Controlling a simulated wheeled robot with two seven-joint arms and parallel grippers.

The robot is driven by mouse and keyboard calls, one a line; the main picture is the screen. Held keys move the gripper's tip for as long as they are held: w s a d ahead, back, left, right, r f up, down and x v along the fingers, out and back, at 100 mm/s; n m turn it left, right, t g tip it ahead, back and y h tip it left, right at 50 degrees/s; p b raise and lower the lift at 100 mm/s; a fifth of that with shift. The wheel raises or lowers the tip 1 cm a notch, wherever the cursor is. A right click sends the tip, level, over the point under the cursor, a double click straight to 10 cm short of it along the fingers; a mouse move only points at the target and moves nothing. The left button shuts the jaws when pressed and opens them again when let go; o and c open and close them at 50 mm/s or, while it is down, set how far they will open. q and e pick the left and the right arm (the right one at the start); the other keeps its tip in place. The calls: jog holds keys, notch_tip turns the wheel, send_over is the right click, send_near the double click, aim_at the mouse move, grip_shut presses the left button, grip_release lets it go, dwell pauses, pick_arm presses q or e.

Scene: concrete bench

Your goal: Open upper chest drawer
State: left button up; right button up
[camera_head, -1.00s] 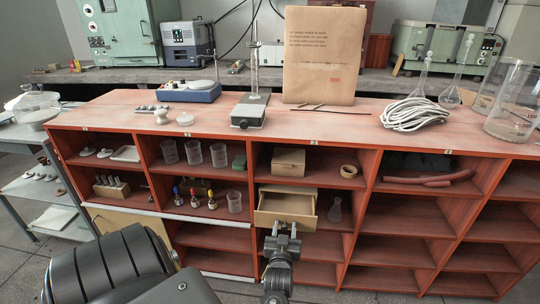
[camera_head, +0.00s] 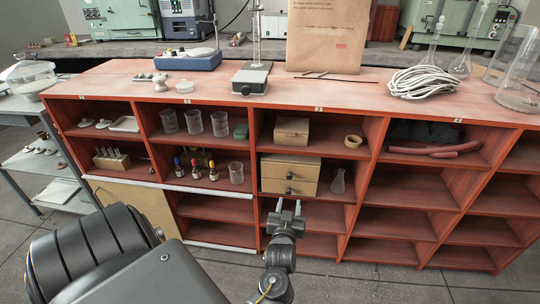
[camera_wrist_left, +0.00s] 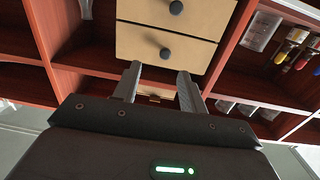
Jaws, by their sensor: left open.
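The small wooden chest (camera_head: 272,168) has two drawers with dark round knobs and stands in a cubby of the red shelf; both drawers look shut. The upper drawer's knob (camera_head: 290,175) faces me. My left gripper (camera_head: 288,205) is open and empty, in front of the chest, and shows just below the lower drawer (camera_head: 271,186) in the head view. The wrist view is upside down: there the upper drawer (camera_wrist_left: 195,52) is the nearer one, its knob (camera_wrist_left: 165,53) close to the line between the fingertips (camera_wrist_left: 160,72), apart from them. My right gripper is not in view.
A conical flask (camera_head: 338,182) stands right of the chest. A wooden box (camera_head: 291,131) and a tape ring (camera_head: 353,141) sit in the cubby above. Small bottles and a beaker (camera_head: 236,173) stand left, behind a divider. The floor in front is clear.

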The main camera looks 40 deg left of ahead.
pick_arm(q)
jog(key=s+d+f+m+g+h+p, duration=0.1)
jog(key=s+d+f+m+h+p, duration=0.2)
jog(key=f, duration=0.4)
jog(key=s+d+f+m+g+h+p, duration=0.2)
jog(key=d+f+h+p, duration=0.1)
jog(key=d+f+p, duration=0.3)
jog(key=s+d+f+m+g+h+p, duration=0.1)
jog(key=s+f+g+p, duration=0.1)
jog(key=s+f, duration=0.3)
jog(key=s+d+f+m+g+h+p, duration=0.2)
jog(key=s+f+p, duration=0.2)
jog(key=s, duration=0.6)
jog(key=shift+s+f+g, duration=0.3)
jog(key=shift+s+f, duration=0.05)
jog(key=shift+f, duration=0.8)
